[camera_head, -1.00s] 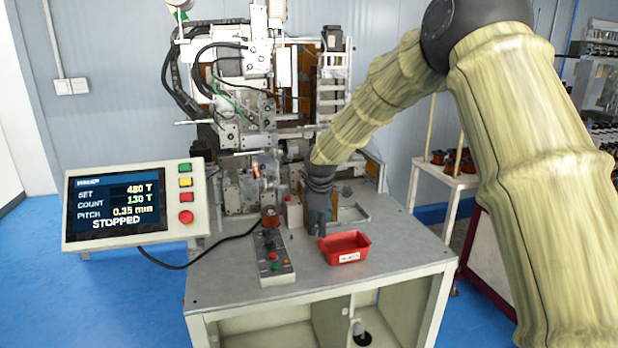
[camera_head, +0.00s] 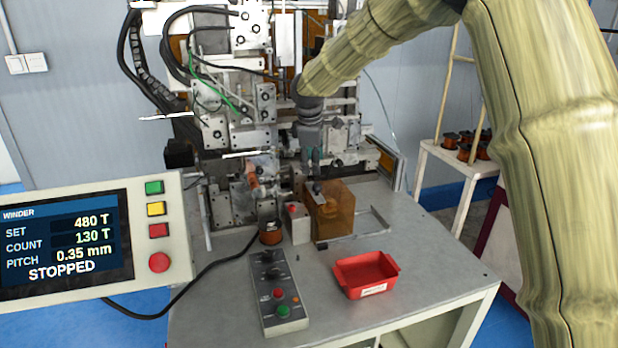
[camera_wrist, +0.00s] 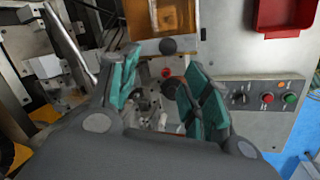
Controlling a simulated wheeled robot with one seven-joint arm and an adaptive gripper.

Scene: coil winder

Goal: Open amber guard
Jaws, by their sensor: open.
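The amber guard (camera_head: 332,215) is a see-through orange box on the winder's table, right of the small white box with a red button. In the wrist view the amber panel (camera_wrist: 158,18) shows at the top, with a dark round knob (camera_wrist: 168,46) at its lower edge. My gripper (camera_head: 315,168) is above the guard's top in the head view; whether it touches cannot be told. In the wrist view my gripper (camera_wrist: 164,85) has its teal fingers spread, with nothing between them. The knob lies beyond the fingertips. The guard's hinge is not clear.
A red tray (camera_head: 366,274) and a control box (camera_head: 277,295) with knobs and buttons stand on the table's front. The winder display (camera_head: 65,240) reads STOPPED at left. A copper coil (camera_head: 270,234) stands left of the guard. Bare table lies right of the tray.

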